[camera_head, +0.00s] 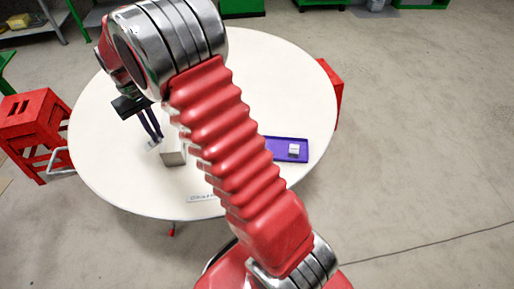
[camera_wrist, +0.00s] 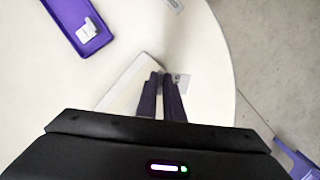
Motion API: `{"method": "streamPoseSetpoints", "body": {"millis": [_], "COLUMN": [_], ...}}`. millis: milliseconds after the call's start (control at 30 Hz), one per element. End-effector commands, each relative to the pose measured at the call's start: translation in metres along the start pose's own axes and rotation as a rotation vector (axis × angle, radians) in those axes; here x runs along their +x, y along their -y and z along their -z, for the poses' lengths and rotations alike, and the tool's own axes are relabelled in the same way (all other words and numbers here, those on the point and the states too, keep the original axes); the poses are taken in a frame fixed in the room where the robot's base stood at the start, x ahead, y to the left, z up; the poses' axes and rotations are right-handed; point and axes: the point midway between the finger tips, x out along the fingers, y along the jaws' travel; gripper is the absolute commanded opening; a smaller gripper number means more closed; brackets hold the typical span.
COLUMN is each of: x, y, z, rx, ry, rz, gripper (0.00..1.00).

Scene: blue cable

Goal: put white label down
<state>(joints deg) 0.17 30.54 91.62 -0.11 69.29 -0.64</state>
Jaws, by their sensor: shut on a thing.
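My gripper (camera_head: 154,141) is at the left part of the round white table (camera_head: 115,185), with its fingers pointing down. Its dark fingers show close together in the wrist view (camera_wrist: 161,78). They are shut on a small pale piece, which looks like the white label (camera_wrist: 182,84); it sticks out on the right of the fingertips in the wrist view. A pale box (camera_head: 173,155) stands right beside the fingers, and it also shows in the wrist view (camera_wrist: 124,86). I cannot tell whether the label touches the table.
A purple tray (camera_head: 272,148) with a small white piece (camera_head: 293,149) on it lies to the right. A flat lettered sign (camera_head: 201,198) lies near the front edge. Red stools (camera_head: 35,125) stand at the table's sides. The table's front left is clear.

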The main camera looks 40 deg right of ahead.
Motion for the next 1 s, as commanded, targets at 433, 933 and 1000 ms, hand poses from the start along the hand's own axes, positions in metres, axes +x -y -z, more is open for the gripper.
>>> {"method": "streamPoseSetpoints", "body": {"millis": [433,933,1000], "x": [0.009,0.036,0.040], "y": [-0.065,-0.184,-0.198], "z": [-0.021,-0.093,-0.106], "rx": [0.427,1.456,1.601], "ry": [-0.003,-0.009,-0.009], "rz": [0.086,0.287,0.316], "gripper": [0.00,0.00,0.00]}}
